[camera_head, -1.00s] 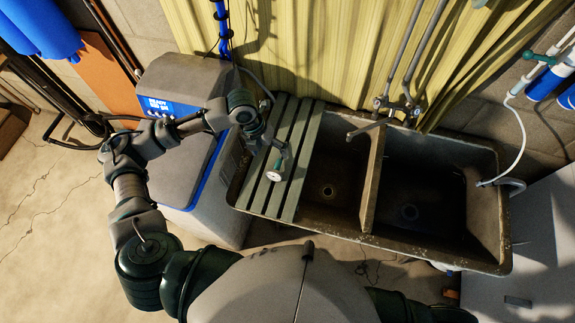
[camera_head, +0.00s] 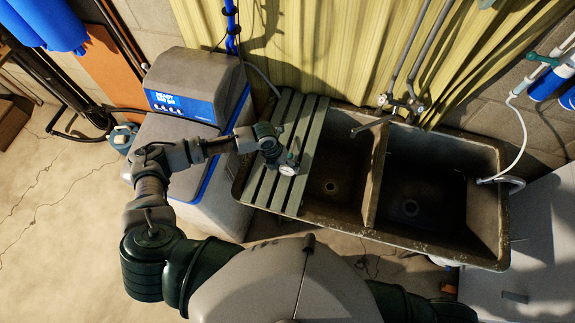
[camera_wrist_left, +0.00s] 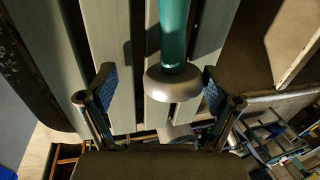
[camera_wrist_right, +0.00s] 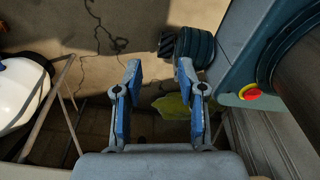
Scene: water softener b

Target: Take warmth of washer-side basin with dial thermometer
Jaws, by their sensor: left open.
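The dial thermometer (camera_head: 287,170) has a round white dial and a green part. It is on the green slatted board (camera_head: 268,190) over the left end of the double sink. In the left wrist view its green shaft and round grey head (camera_wrist_left: 172,85) lie between my left fingers, with no clear contact. My left gripper (camera_head: 273,156) is open beside it; its blue-padded fingers (camera_wrist_left: 158,88) are spread. The sink has a left basin (camera_head: 325,207) and a darker right basin (camera_head: 405,205), split by a divider. My right gripper (camera_wrist_right: 157,78) is open and empty.
A grey water softener (camera_head: 195,85) with a blue panel stands left of the sink. A faucet (camera_head: 395,105) is on the back rim. A white hose (camera_head: 524,135) hangs at the right end, above a pale appliance (camera_head: 535,250). The basins look empty.

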